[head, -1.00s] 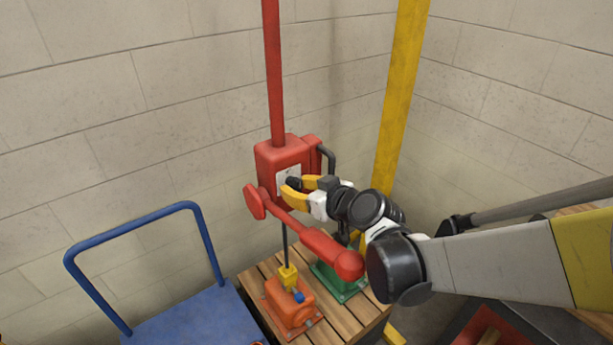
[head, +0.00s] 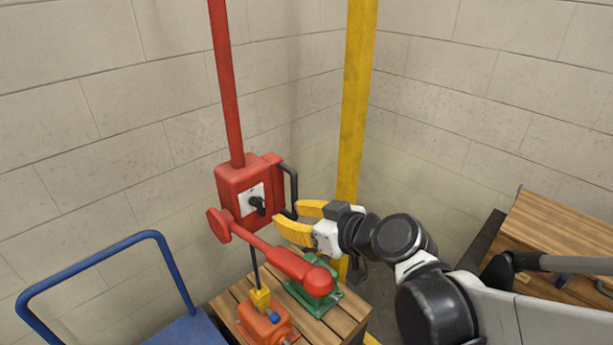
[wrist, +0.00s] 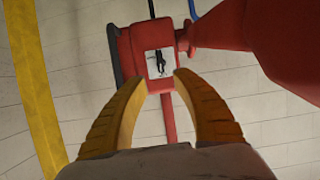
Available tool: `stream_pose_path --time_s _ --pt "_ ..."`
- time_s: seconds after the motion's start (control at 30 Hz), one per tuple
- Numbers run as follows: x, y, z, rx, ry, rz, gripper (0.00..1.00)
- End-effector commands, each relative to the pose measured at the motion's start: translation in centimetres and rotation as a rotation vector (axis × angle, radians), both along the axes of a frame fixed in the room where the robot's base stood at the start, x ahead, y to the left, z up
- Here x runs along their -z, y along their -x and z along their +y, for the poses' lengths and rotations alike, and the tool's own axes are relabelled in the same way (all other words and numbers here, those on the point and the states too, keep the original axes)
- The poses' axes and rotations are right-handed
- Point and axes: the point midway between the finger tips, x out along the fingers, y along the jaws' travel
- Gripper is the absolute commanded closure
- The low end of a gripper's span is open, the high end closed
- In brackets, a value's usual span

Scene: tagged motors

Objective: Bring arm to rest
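My gripper (head: 287,219) has two yellow fingers and is held in the air just right of a red switch box (head: 229,187) on a red post. In the wrist view, my gripper (wrist: 158,82) is open, with nothing between the fingertips. Beyond them is the box's white plate (wrist: 159,64) with a black knob, which also shows clear of the fingers in the head view (head: 257,205). My arm comes in from the lower right and is bent, not folded in.
A red lever-like arm (head: 275,254) juts out below the box. Under it, an orange motor (head: 266,324) and a green motor (head: 322,302) stand on a wooden pallet. A blue cart handle (head: 95,258) is at left, a yellow post (head: 357,110) behind my gripper, a wooden crate (head: 565,235) at right.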

Motion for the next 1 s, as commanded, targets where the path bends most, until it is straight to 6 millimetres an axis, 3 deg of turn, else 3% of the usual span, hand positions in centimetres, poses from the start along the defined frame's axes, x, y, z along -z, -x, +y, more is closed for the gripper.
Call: stream_pose_path --time_s 0.23,0.37,0.47,0.7,0.8,0.9,1.0 --pt "0.1 0.1 -0.2 0.004 0.003 0.005 0.67" --pt "0.8 0.9 -2.6 0.058 0.033 0.068 0.67" --pt "2.0 2.5 -6.7 0.161 0.08 0.169 0.67" --pt "5.6 8.5 -19.1 0.552 0.188 0.424 0.67" --pt "6.5 10.8 -22.9 0.698 0.211 0.485 0.67" --pt "7.0 12.3 -25.3 0.797 0.222 0.516 0.67" --pt "7.1 13.0 -26.4 0.842 0.227 0.529 0.67"
